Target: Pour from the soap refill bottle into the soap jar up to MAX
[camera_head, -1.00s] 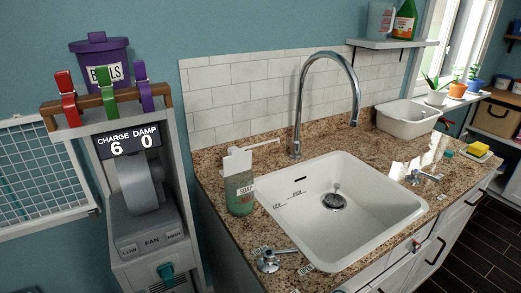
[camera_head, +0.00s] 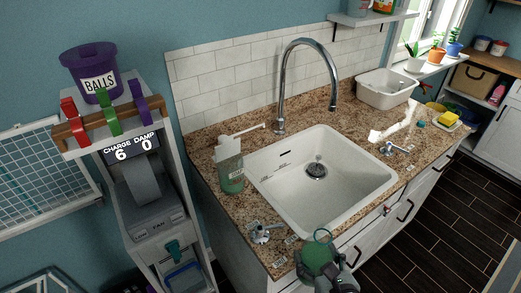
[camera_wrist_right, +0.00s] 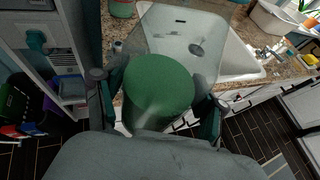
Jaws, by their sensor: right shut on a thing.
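My right gripper (camera_head: 326,268) is at the bottom of the head view, in front of the counter's front edge. It is shut on a green, round-topped thing with a green ring above it, likely the soap refill bottle (camera_head: 316,258). In the right wrist view the held bottle (camera_wrist_right: 158,88) shows as a green cylinder between the fingers; no label or spout is clear. My left gripper is not in view.
The white sink (camera_head: 375,187) with its tall faucet (camera_head: 283,85) fills the counter's middle. A small tap (camera_head: 263,233) stands at the counter's near left corner. A fan machine (camera_head: 150,215) stands to the left. A white tub (camera_head: 388,88) and yellow sponge (camera_head: 446,118) are farther right.

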